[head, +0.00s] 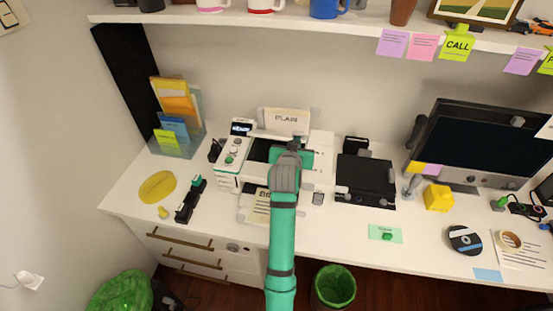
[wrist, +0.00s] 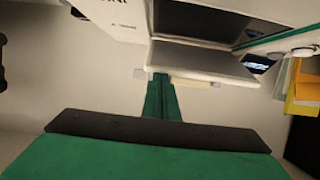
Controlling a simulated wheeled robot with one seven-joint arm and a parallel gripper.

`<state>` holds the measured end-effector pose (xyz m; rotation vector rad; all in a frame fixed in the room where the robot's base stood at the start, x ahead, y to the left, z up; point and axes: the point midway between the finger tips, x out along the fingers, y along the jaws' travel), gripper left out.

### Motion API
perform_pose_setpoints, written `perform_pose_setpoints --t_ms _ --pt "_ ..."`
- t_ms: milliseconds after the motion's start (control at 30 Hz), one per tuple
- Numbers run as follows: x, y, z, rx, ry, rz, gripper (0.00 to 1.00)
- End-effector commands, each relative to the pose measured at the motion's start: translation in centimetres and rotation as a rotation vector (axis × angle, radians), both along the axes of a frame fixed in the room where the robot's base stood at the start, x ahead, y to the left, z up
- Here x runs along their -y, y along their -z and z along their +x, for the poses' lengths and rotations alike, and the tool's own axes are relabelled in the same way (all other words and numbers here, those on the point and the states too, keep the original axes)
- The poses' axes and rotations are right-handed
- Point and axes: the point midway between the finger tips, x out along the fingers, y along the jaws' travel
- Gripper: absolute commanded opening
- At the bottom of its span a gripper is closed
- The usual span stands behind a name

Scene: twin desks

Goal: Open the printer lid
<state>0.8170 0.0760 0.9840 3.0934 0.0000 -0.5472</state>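The printer (head: 231,172) is a white box on the left desk, with a control panel on its left side and a dark area (head: 258,152) on top. A sheet marked PLAIN stands at its back. My gripper is over the printer's top; my grey wrist hides most of it in the head view. In the wrist view my green finger (wrist: 161,98) reaches up to the edge of a white panel (wrist: 203,60), which looks like the printer lid. The finger's tip meets or overlaps that edge; I cannot tell whether they touch. The finger opening is not clear.
A black tray-like device (head: 365,180) stands right of the printer. A folder holder (head: 176,120), yellow pad (head: 157,187) and black stapler-like item (head: 189,200) are to the left. A shelf (head: 230,27) runs above. A monitor (head: 480,140) stands at right.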

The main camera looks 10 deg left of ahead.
Motion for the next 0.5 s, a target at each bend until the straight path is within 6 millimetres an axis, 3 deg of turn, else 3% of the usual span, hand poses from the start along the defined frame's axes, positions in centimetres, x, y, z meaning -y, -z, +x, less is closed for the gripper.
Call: perform_pose_setpoints --t_ms 267,500 --pt "0.0 -1.7 1.4 0.003 0.000 0.000 0.00" --pt "0.0 -1.9 1.6 0.001 0.000 0.000 0.00"
